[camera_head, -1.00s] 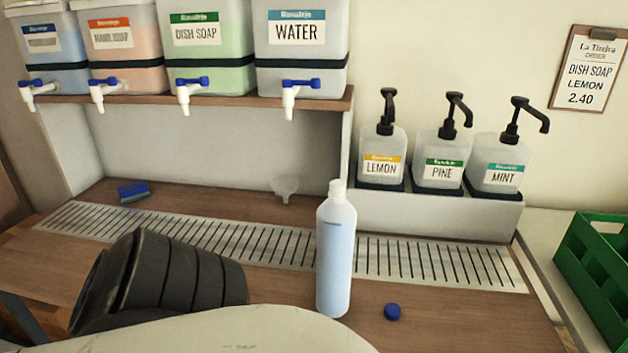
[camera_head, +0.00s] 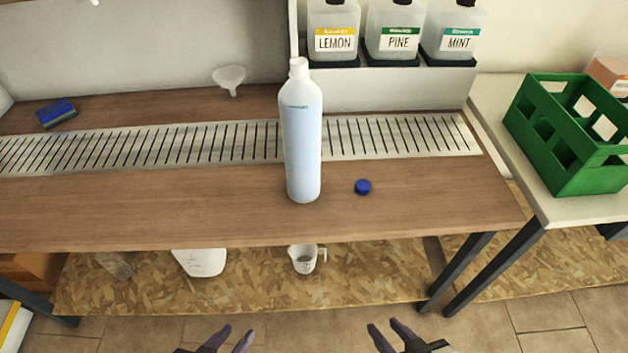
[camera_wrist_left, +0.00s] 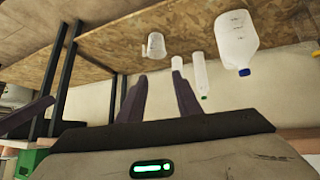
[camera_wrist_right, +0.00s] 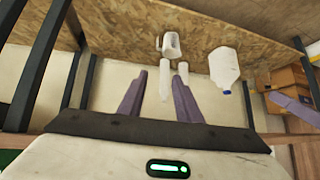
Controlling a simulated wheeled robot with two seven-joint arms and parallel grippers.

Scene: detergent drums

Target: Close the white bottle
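The white bottle (camera_head: 302,140) stands upright on the wooden counter, at the front edge of the metal grate. It holds pale blue liquid and its white neck has no cap on it. A small blue cap (camera_head: 363,187) lies on the counter just right of the bottle's base. My left gripper (camera_head: 235,337) and my right gripper (camera_head: 386,332) are both low at the bottom of the head view, in front of the counter and well away from bottle and cap. Both are open and empty; their parted fingers also show in the left wrist view (camera_wrist_left: 160,95) and right wrist view (camera_wrist_right: 156,92).
A funnel (camera_head: 229,77) and a blue sponge (camera_head: 57,113) lie at the back left. Pump containers (camera_head: 394,35) stand behind the grate (camera_head: 235,145). A green crate (camera_head: 570,140) is on the right table. A lower shelf (camera_head: 240,280) holds a measuring cup (camera_head: 303,259) and a jug (camera_head: 200,262).

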